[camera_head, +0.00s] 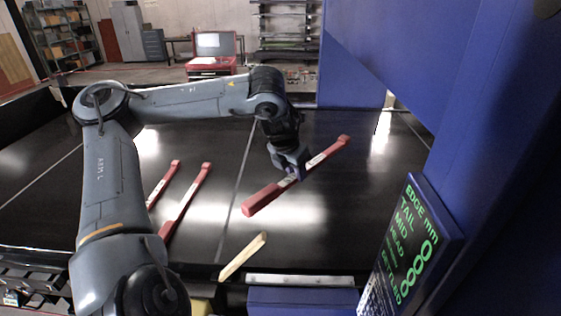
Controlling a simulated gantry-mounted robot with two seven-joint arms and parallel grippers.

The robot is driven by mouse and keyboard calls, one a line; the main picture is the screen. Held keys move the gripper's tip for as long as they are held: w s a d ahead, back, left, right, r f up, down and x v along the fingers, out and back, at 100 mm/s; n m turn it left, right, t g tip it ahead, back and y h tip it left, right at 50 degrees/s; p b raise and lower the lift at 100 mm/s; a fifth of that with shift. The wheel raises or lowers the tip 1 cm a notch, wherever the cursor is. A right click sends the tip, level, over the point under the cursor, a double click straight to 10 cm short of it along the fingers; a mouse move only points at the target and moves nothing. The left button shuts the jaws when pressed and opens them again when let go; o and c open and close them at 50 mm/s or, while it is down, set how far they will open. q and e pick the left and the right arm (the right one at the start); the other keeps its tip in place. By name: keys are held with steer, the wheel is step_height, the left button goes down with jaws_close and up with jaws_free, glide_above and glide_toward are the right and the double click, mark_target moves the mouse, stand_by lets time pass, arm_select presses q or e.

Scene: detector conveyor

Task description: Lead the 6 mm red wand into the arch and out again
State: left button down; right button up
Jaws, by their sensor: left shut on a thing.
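A red wand with pale labels (264,199) is held at its middle by my left gripper (291,176), which is shut on it. The wand slants from lower left to upper right above or on the black belt; I cannot tell whether it touches. Its size marking is too small to read. Two more red wands lie on the belt to the left, one (189,195) nearer the gripper and one (164,182) partly hidden by my left arm. The blue arch (473,130) stands at the right, its opening beyond the held wand's right end. My right gripper is not in view.
A pale wooden stick (243,256) lies at the belt's near edge. A display panel (410,245) with green text stands at the arch's front. The black belt (330,215) is clear between the held wand and the arch. A red cabinet (211,66) and shelves stand behind.

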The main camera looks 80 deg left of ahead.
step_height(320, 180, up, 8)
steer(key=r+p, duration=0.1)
steer(key=p, duration=0.7)
arm_select(q)
steer(key=w+d+b, duration=0.2)
steer(key=w+d, duration=0.1)
steer(key=w, duration=0.6)
steer(key=w+d+b, duration=0.2)
steer(key=w, duration=0.7)
steer(key=s+a+b, duration=0.1)
steer(key=s, duration=0.4)
steer(key=s+a+b, duration=0.2)
steer(key=s, duration=0.4)
steer(key=s+a+b, duration=0.1)
steer(key=s, duration=0.4)
steer(key=shift+s+a+f, duration=0.25)
steer(key=shift+a+f, duration=0.05)
steer(key=shift+a, duration=0.05)
steer(key=s+a+b, duration=0.3)
steer(key=s+b, duration=0.1)
steer(key=s, duration=0.7)
steer(key=s+a+b, duration=0.3)
steer(key=s+b, duration=0.2)
steer(key=s, duration=0.6)
steer(key=shift+r, duration=0.3)
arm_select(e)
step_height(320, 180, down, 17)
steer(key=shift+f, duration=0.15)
